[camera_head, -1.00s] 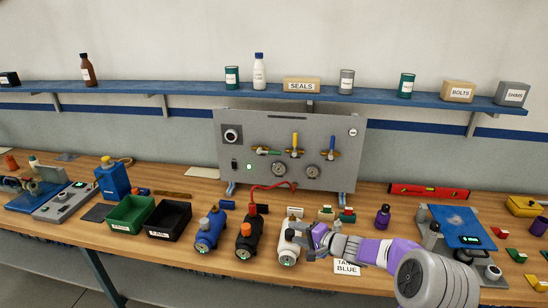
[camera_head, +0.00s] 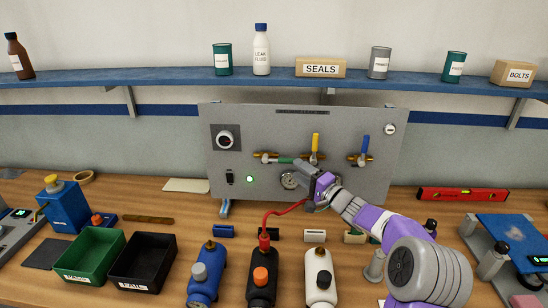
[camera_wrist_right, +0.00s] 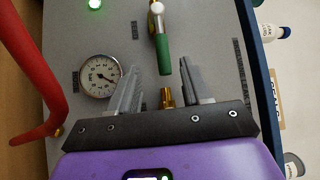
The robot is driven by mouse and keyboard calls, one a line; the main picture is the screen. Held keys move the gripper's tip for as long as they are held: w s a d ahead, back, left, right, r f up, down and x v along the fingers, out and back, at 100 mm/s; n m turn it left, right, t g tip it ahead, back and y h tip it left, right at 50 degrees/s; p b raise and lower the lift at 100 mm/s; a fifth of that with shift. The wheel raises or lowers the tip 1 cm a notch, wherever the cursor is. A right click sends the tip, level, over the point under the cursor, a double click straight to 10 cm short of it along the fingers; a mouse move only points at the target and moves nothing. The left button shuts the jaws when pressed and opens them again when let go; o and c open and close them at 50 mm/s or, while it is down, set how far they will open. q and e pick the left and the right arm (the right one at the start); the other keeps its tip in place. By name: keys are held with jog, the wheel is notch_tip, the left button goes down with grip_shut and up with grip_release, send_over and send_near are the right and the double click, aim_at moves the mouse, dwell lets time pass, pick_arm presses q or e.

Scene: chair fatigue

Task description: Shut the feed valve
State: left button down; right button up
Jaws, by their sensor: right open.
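The grey panel (camera_head: 230,115) carries three valves with a green lever (camera_head: 285,161), a yellow lever (camera_head: 315,142) and a blue lever (camera_head: 365,145). The green lever lies sideways; the yellow and blue ones point up. My right gripper (camera_head: 302,167) is in front of the panel, just below the yellow valve and near the green lever's end. In the right wrist view my open gripper (camera_wrist_right: 160,78) has the green lever (camera_wrist_right: 163,52) ahead, between the lines of its fingers, apart from them. My left gripper is out of view.
A gauge (camera_wrist_right: 100,76) sits beside my right gripper. A red hose (camera_head: 285,211) runs from the black cylinder (camera_head: 262,289) to the panel's lower part. Blue (camera_head: 205,280) and white (camera_head: 318,265) cylinders flank it. A shelf (camera_head: 180,78) runs above the panel.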

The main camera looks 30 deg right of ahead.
aim_at(290, 163)
jog(key=shift+w+a+r, duration=0.15)
jog(key=shift+w+r, duration=0.15)
jog(key=shift+p+x, duration=0.5)
jog(key=shift+x, duration=2.45)
grip_shut()
